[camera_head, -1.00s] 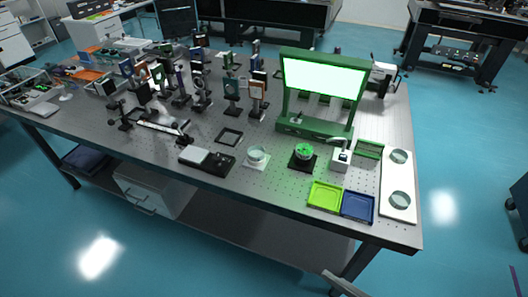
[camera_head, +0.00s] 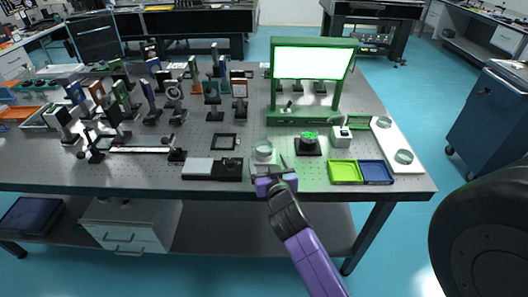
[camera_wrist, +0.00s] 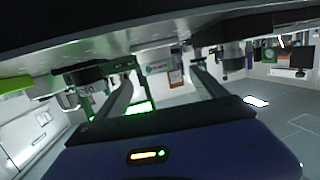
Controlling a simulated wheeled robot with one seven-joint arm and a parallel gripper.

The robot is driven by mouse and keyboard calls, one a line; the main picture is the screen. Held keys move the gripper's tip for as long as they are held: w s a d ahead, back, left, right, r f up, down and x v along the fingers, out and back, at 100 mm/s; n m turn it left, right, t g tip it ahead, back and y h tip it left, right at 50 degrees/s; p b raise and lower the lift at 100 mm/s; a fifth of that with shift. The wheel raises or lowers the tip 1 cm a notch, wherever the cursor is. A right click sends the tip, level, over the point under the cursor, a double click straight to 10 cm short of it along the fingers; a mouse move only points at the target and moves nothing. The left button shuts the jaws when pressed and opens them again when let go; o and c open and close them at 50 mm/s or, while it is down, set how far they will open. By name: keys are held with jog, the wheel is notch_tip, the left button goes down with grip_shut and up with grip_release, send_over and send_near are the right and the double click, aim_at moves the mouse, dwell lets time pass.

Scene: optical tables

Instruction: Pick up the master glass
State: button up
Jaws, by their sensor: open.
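Several clear glass discs are in the head view, and I cannot tell for sure which is the master glass. One round clear glass (camera_head: 264,151) sits on a small pale base near the front of the table. Two more glass discs, a far one (camera_head: 384,122) and a near one (camera_head: 404,156), lie on a long white plate (camera_head: 394,139) at the right. My gripper (camera_head: 270,165) is open and empty at the table's front edge, just in front of the first glass. In the wrist view its two fingers (camera_wrist: 162,88) are spread with no object between them.
A black mount with a green-lit top (camera_head: 308,142) stands right of the glass. Yellow-green (camera_head: 344,181) and blue (camera_head: 376,181) trays lie at the front right. A green-framed light panel (camera_head: 312,62) stands behind. Optics crowd the table's left.

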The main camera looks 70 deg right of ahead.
aim_at(264, 146)
jog(key=d, duration=0.1)
jog(key=w+d, duration=0.1)
jog(key=shift+d, duration=0.4)
jog(key=shift+p+x, duration=0.85)
jog(key=shift+x, duration=2)
jog(key=shift+f, duration=0.1)
jog(key=c, duration=1.6)
